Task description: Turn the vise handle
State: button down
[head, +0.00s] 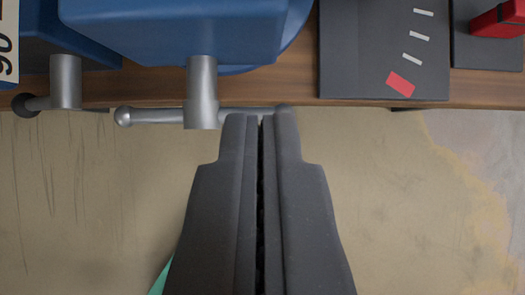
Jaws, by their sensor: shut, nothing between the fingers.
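The blue vise (175,25) sits on the wooden bench at the top of the view. A grey metal screw (202,92) sticks out from it toward me. The vise handle (155,116) is a thin grey bar through the screw's end, lying nearly level, with a round knob at its left end. My gripper (261,116) is shut and empty.
A second blue body (50,45) with its own grey bar and dark knob stands at left. A dark panel (350,50) with white marks and a red mark is at right, with a red part (497,20) beyond it. The wooden bench edge (290,93) runs across; worn floor lies below.

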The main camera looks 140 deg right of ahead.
aim_at(202, 95)
jog(key=x, duration=0.5)
jog(key=shift+s+f, duration=0.1)
jog(key=shift+f, duration=0.15)
jog(key=shift+s+d+f, duration=0.1)
jog(key=shift+f, duration=0.45)
jog(key=shift+s+d+f, duration=0.1)
jog(key=shift+d+f, duration=0.05)
jog(key=shift+f, duration=0.85)
